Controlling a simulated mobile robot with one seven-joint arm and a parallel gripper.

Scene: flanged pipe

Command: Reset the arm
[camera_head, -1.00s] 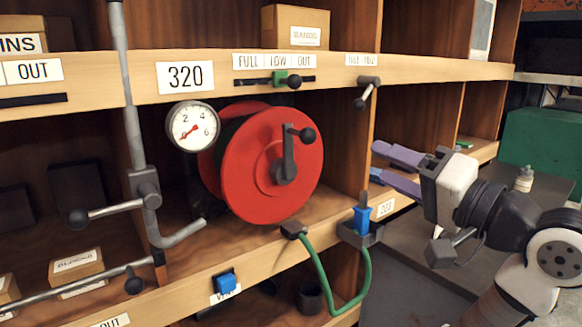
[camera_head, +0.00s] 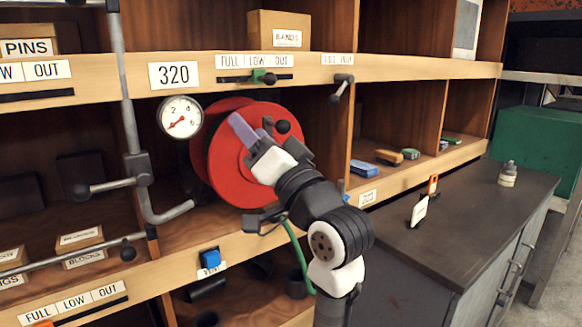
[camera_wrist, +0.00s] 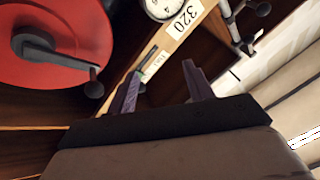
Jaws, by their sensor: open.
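My gripper (camera_head: 250,138) is in front of the red reel (camera_head: 220,170) in the head view, its purple fingers pointing up and left. The fingers are apart with nothing seen between them. In the wrist view my gripper (camera_wrist: 165,85) shows both fingers spread, with the red reel (camera_wrist: 60,40) and its dark crank handle (camera_wrist: 55,55) to the left. I cannot tell whether the fingers touch the reel. My arm hides the reel's lower right part and part of the green hose (camera_head: 298,255).
A pressure gauge (camera_head: 180,117) is left of the reel. A grey pipe with a valve handle (camera_head: 110,187) stands further left. A blue valve block (camera_head: 210,258) is on the lower shelf edge. A dark bench (camera_head: 450,215) at right carries a small bottle (camera_head: 507,174) and an orange-and-white tool (camera_head: 425,200).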

